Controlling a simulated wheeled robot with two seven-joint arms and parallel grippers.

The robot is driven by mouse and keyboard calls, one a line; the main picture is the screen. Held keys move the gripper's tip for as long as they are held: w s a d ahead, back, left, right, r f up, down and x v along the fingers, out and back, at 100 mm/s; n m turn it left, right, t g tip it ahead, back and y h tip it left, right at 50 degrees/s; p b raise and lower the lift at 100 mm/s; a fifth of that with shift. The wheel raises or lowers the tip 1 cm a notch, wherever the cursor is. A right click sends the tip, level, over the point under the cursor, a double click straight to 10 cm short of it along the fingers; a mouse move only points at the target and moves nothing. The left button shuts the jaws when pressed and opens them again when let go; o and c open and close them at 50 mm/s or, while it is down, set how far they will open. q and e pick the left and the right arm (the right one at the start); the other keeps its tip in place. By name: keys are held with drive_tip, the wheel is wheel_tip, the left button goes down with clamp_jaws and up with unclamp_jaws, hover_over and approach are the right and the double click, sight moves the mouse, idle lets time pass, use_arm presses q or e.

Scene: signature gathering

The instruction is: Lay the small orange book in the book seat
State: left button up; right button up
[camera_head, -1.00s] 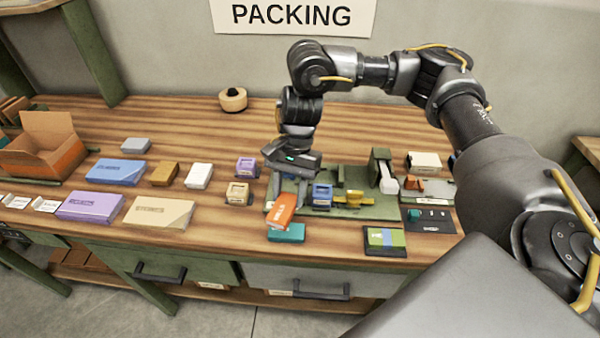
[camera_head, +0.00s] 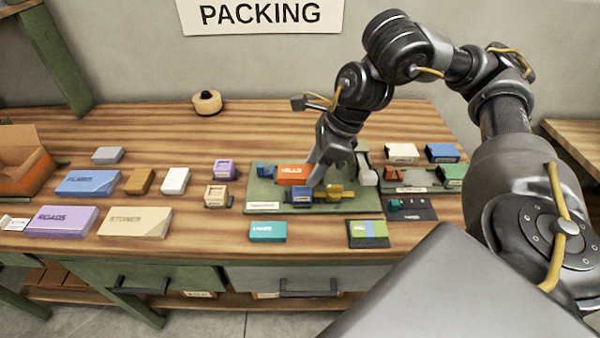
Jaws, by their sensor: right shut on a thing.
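The small orange book (camera_head: 293,174) is over the left part of the green fixture board (camera_head: 262,196), lying about level with its lettered face showing. My right gripper (camera_head: 316,176) is shut on the book's right end, coming down from behind and the right. A blue clamp-like block (camera_head: 264,170) is at the book's left, and another blue block (camera_head: 301,194) and a yellow one (camera_head: 341,193) are in front of it. The book hides the seat surface under it, so I cannot tell whether it touches the board. My left gripper is not in view.
A teal book (camera_head: 268,232) and a green-and-blue book (camera_head: 368,233) lie near the table's front edge. Purple (camera_head: 60,220) and tan (camera_head: 135,222) books lie at the left. A dark panel with buttons (camera_head: 410,210) is right of the board. The back of the table is mostly clear.

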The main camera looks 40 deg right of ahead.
drive_tip(key=w+d+f, duration=0.2)
drive_tip(key=w+f, duration=0.1)
drive_tip(key=w+d+f+b, duration=0.1)
drive_tip(key=w+d+f, duration=0.2)
drive_tip(key=w, duration=0.1)
drive_tip(key=w+d+f, duration=0.2)
drive_tip(key=w+f, duration=0.1)
drive_tip(key=shift+w+d+f, duration=0.15)
drive_tip(key=shift+w+d, duration=0.2)
drive_tip(key=shift+w+d+f+b, duration=0.1)
drive_tip(key=shift+f+b, duration=0.1)
drive_tip(key=shift+f, duration=0.75)
drive_tip(key=shift+w+d+f+b, duration=0.1)
drive_tip(key=shift+f+b, duration=0.05)
drive_tip(key=shift+f, duration=0.75)
drive_tip(key=shift+f, duration=0.15)
drive_tip(key=o, duration=0.9)
drive_tip(key=shift+o, duration=0.3)
